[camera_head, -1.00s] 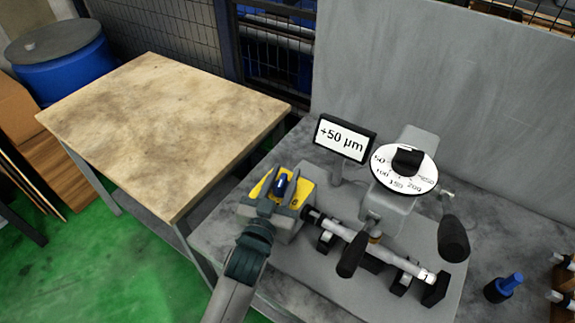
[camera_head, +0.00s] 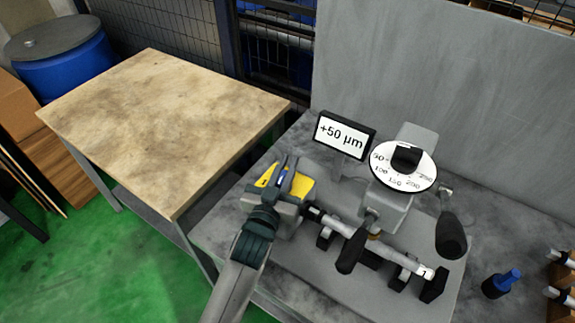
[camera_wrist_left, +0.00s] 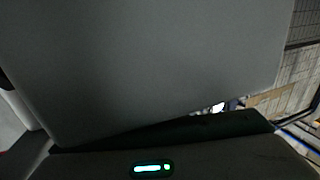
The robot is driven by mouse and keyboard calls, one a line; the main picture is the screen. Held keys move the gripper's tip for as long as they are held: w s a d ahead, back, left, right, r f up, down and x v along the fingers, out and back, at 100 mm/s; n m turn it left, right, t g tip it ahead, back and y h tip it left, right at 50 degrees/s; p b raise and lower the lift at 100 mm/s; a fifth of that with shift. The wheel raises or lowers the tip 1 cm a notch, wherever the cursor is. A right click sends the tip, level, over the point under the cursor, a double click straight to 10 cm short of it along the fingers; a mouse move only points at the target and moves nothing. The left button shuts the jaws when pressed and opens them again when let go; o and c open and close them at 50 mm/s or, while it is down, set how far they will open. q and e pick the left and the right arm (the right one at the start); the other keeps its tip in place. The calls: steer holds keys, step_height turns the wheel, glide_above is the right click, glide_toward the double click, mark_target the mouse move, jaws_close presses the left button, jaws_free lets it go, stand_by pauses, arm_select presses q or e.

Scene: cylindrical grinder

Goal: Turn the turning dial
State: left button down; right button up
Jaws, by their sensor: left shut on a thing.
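A small blue knob (camera_head: 282,177) sits on the yellow top (camera_head: 301,186) of a grey box at the left end of the grinder. My left gripper (camera_head: 287,172) is over this top, its fingers shut on the knob, which they mostly hide. A white round dial (camera_head: 403,181) with a black centre knob (camera_head: 406,158) and printed numbers stands on the grey machine head to the right; nothing touches it. The left wrist view shows mostly a plain grey surface (camera_wrist_left: 150,60) close up; the knob cannot be made out there. My right gripper is not in view.
A display (camera_head: 342,137) reading +50 µm stands behind the box. A shaft (camera_head: 385,248) lies on supports, with black handles (camera_head: 452,237) nearby. A blue-topped bottle (camera_head: 502,283) is at right. A bare worn table (camera_head: 160,130) stands left.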

arm_select(q)
steer(key=shift+d+r+m+g+h+p, duration=0.1)
steer(key=shift+d+m+g+h+p, duration=0.15)
steer(key=shift+m+h+p, duration=0.6)
steer(key=shift+s+d+m+g+h+p, duration=0.15)
steer(key=shift+m+g+h+p, duration=0.2)
steer(key=shift+m+g+h, duration=0.6)
steer(key=shift+s+d+m+g+h, duration=0.2)
steer(key=shift+m+g+h, duration=0.1)
steer(key=shift+h, duration=0.7)
steer(key=shift+s+d+m+g+h, duration=0.1)
steer(key=shift+d+m+g+h, duration=0.05)
steer(key=shift+m+g+h, duration=0.3)
steer(key=shift+s+d+m+g+h, duration=0.1)
steer(key=shift+m+g+h, duration=0.25)
steer(key=shift+g+h, duration=0.2)
steer(key=c, duration=1.8)
jaws_free()
steer(key=shift+o, duration=0.2)
steer(key=shift+s, duration=0.1)
